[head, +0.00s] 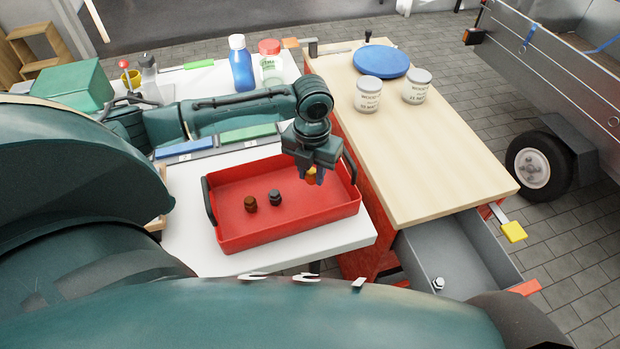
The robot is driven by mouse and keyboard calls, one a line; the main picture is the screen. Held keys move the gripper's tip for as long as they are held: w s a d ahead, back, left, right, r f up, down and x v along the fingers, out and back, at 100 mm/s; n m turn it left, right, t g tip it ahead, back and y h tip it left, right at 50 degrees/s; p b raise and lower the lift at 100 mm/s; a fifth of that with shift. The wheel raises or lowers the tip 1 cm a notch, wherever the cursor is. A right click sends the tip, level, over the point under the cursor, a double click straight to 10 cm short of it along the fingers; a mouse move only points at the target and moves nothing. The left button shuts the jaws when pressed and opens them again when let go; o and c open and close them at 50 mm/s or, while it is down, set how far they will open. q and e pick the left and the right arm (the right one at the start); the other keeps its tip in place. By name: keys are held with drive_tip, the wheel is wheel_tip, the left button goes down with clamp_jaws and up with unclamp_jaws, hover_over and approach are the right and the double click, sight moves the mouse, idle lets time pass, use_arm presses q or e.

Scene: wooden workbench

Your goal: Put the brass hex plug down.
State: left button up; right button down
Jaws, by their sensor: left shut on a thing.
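My left gripper (313,172) points down over the right back part of the red tray (240,243). It is shut on the brass hex plug (311,178), a small golden thing that shows just below the fingers and is partly hidden by them. I cannot tell whether the plug touches the tray floor. A brown plug (250,204) and a dark grey plug (275,198) stand in the middle of the tray, to the left of my gripper and apart from it. My right gripper is not in view.
The tray has raised walls and dark end handles; its right front floor is clear. A wooden workbench (425,150) at right bears two labelled jars (369,94) and a blue disc (381,61). Below it, an open grey drawer (465,245) holds a small silver part (438,284).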

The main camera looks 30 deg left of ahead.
sight(312, 170)
use_arm(q)
wheel_tip(312, 170, down, 3)
drive_tip(key=shift+f, duration=0.3)
drive_tip(key=o, duration=1)
drive_tip(key=shift+f, duration=0.15)
wheel_tip(312, 170, up, 12)
drive_tip(key=shift+r, duration=0.2)
